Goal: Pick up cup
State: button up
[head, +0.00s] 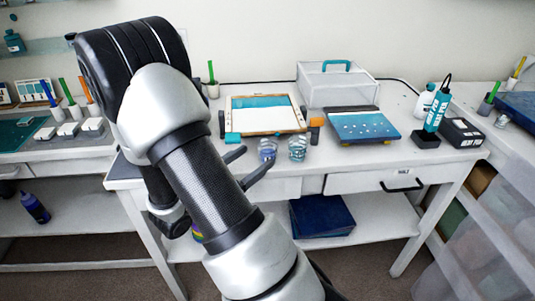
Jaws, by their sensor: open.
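Two small clear cups stand side by side at the front edge of the white table. The left cup (267,149) has a blue-purple tint, and the right cup (298,148) has a teal tint. My gripper (258,155) is open, its two dark fingers pointing toward the left cup. The fingertips appear close to that cup; I cannot tell whether they touch it or reach around it. The right cup is apart from the fingers. My arm hides the gripper's body and part of the table to its left.
A wooden-framed panel (264,131) with orange and teal clamps lies behind the cups. A blue speckled board (362,126) is to the right, with a clear box (337,88) behind. A teal bottle (437,107) stands farther right. A drawer handle (402,186) projects from the table front.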

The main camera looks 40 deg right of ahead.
aim_at(261, 152)
jog(key=shift+b+x, duration=0.35)
jog(key=shift+x, duration=3)
jog(key=shift+s, duration=0.2)
jog(key=c, duration=1.1)
jog(key=shift+r, duration=0.3)
jog(key=v, duration=0.6)
jog(key=p+v, duration=0.1)
jog(key=v, duration=1.1)
jog(key=shift+f+p, duration=0.3)
jog(key=shift+f, duration=0.15)
